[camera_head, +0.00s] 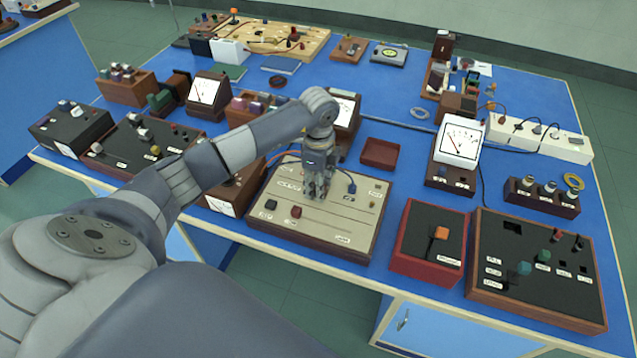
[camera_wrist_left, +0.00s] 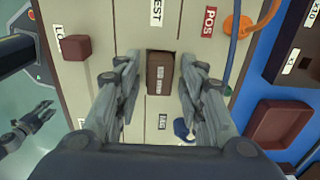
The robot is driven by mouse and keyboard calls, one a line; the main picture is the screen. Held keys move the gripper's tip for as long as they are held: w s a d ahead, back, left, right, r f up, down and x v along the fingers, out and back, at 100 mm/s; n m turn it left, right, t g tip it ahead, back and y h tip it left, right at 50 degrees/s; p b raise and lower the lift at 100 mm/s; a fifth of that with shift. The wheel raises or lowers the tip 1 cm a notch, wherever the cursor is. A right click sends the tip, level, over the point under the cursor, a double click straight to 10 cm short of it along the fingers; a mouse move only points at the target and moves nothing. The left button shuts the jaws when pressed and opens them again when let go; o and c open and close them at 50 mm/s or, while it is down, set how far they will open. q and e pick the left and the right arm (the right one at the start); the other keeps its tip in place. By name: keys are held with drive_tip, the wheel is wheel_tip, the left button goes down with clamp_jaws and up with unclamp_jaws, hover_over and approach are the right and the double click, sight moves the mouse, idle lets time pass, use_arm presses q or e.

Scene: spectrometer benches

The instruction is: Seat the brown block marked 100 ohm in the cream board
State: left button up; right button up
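A brown block (camera_wrist_left: 160,74) with a small pale label, too small to read surely, sits at a dark rectangular opening in the cream board (camera_head: 340,222), which also fills much of the left wrist view (camera_wrist_left: 105,20). How deep it sits, I cannot tell. My left gripper (camera_head: 317,192) is low over the board. In the left wrist view its fingers (camera_wrist_left: 160,75) stand either side of the block, with a gap on both sides. In the head view the gripper hides the block. My right gripper (camera_wrist_left: 45,115) shows small at the left of the wrist view, apparently open and empty, away from the board.
A dark red knob (camera_head: 296,211) and a black knob (camera_head: 271,204) stand on the board's front left. An orange plug (camera_wrist_left: 238,25) and blue lead lie close to the fingers. An empty red tray (camera_head: 380,153) sits behind; a red box (camera_head: 428,240) stands right.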

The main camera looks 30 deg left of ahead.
use_arm(q)
wheel_tip(320, 180, up, 12)
idle(0.7)
idle(0.4)
